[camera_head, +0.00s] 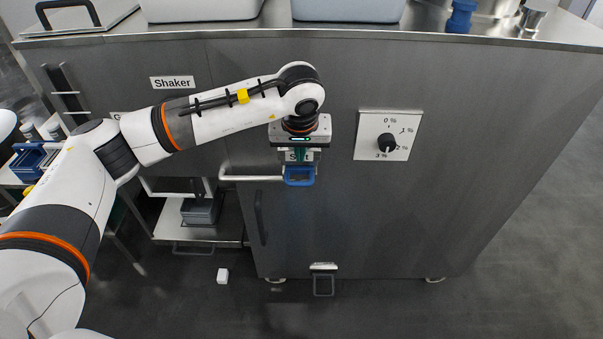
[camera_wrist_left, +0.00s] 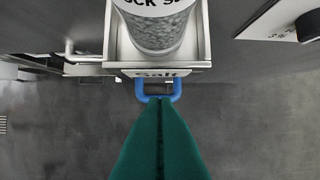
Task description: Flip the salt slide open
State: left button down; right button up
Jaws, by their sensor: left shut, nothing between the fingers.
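The salt slide shows as a blue loop handle (camera_head: 300,181) on the front of the grey cabinet, below a label partly hidden by my gripper. In the left wrist view the blue handle (camera_wrist_left: 176,90) hangs under a metal holder's plate marked "Salt" (camera_wrist_left: 157,73). A clear canister of grey-white grains (camera_wrist_left: 160,28) stands in that holder. My left gripper (camera_head: 302,159) points down at the handle, and its green fingers (camera_wrist_left: 160,103) are shut with nothing between them. The fingertips overlap the handle loop in the picture; I cannot tell whether they touch it. My right gripper is out of view.
A dial plate (camera_head: 388,135) with a black knob and percent marks is right of the handle. A horizontal rail (camera_head: 250,178) juts out at left. A "Shaker" label (camera_head: 172,82) is farther left. A foot pedal (camera_head: 323,280) sits low in front. Floor at right is clear.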

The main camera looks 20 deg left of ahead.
aim_at(301, 174)
pick_arm(q)
jog(key=p+x, duration=0.3)
jog(key=x, duration=0.6)
jog(key=shift+w+f, duration=0.2)
jog(key=shift+f, duration=0.35)
